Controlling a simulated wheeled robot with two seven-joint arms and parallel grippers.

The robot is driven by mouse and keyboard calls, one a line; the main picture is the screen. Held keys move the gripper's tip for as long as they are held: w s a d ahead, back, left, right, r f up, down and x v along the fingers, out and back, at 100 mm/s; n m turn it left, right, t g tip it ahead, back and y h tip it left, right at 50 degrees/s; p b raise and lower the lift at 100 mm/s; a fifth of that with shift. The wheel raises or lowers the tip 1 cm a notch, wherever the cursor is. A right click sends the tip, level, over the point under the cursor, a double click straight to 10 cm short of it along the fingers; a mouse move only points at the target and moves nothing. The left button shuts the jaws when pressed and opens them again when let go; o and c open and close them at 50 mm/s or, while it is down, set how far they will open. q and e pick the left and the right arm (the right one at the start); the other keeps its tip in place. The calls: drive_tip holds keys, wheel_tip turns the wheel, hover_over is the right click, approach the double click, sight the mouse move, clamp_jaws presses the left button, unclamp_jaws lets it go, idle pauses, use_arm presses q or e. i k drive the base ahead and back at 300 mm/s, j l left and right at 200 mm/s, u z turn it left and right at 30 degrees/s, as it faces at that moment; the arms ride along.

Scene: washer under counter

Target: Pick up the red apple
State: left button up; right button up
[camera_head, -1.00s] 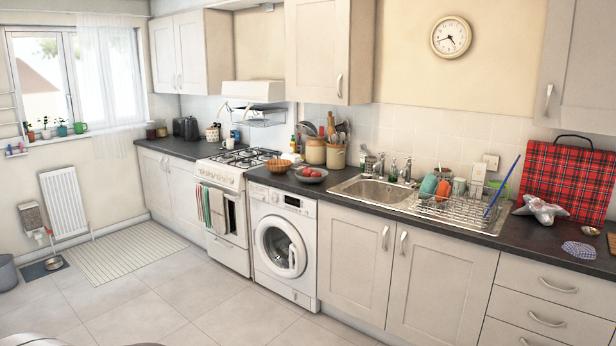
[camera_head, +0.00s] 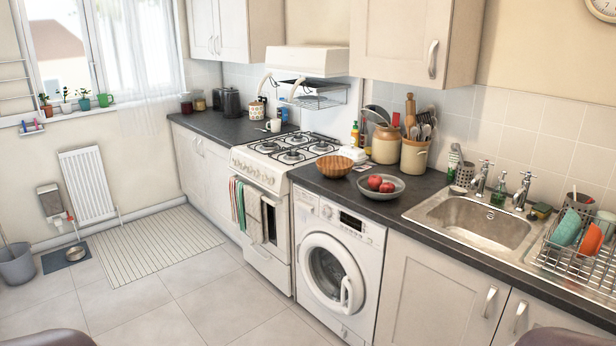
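Red apples (camera_head: 376,179) lie in a grey bowl (camera_head: 393,191) on the dark counter above the washing machine. Two apples show, side by side; the bowl's near rim is below them. A brown wicker basket (camera_head: 334,166) stands just left of the bowl. Neither of my grippers is in view. Only dark rounded shapes show at the bottom left and bottom right edges, and I cannot tell which part of me they are.
The washing machine (camera_head: 335,267) stands under the counter (camera_head: 415,202), beside the white stove (camera_head: 268,205). Utensil crocks (camera_head: 414,157) stand behind the bowl. The sink (camera_head: 478,221) and dish rack (camera_head: 577,256) are to the right. The tiled floor (camera_head: 183,296) in front is clear.

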sight(375, 182)
drive_tip(key=i+j+u, duration=0.1)
drive_tip(key=i+u, duration=0.2)
drive_tip(key=i, duration=0.35)
drive_tip(key=i+u, duration=0.25)
drive_tip(key=i, duration=0.4)
drive_tip(key=i+l+u, duration=0.3)
drive_tip(key=i, duration=0.4)
drive_tip(key=i+z, duration=0.4)
drive_tip(key=i+j+z, duration=0.1)
drive_tip(key=i+z, duration=0.35)
drive_tip(key=i+j+z, duration=0.25)
drive_tip(key=z, duration=0.15)
drive_tip(key=i+z, duration=0.45)
drive_tip(key=i+j+z, duration=0.15)
drive_tip(key=z, duration=0.25)
drive_tip(key=i+j+z, duration=0.3)
drive_tip(key=i+z, duration=0.15)
